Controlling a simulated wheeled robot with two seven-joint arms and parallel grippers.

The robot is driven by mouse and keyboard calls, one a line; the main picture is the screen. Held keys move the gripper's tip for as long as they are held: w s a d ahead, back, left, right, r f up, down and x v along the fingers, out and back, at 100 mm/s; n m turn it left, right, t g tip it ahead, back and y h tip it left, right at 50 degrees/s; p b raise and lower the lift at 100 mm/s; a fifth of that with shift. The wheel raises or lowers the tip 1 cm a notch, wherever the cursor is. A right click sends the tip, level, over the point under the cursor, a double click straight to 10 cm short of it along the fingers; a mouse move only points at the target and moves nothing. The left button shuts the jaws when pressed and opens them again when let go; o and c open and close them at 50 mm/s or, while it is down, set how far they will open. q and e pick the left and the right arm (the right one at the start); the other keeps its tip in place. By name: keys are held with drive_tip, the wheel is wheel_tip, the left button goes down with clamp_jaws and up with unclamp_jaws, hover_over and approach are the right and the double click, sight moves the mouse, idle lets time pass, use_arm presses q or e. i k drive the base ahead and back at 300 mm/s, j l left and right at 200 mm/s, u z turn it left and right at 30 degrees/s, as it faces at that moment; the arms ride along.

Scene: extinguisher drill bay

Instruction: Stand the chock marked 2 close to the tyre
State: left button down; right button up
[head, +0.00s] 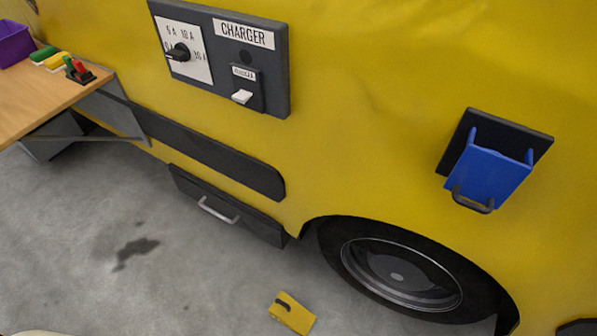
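A yellow chock (291,314) with a dark handle lies on the concrete floor at the bottom middle of the head view. It is left of the tyre (330,248), with a strip of bare floor between them. I cannot read any number on it. A blue block (487,172) with a dark handle, possibly another chock, sits in a black holder (530,141) on the yellow vehicle side; no number shows on it. The tyre's lower edge is partly cut off by the frame. Neither of my grippers is in view.
A wooden table (30,95) at the left bears a purple bin (14,43) and several small coloured items. A charger panel (246,60) and a drawer with a handle (218,210) are on the yellow vehicle (350,80). The floor left of the chock is clear, with a dark stain.

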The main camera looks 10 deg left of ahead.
sight(293, 313)
drive_tip(key=k+j+u, duration=0.1)
drive_tip(key=k+u, duration=0.15)
drive_tip(key=k, duration=0.85)
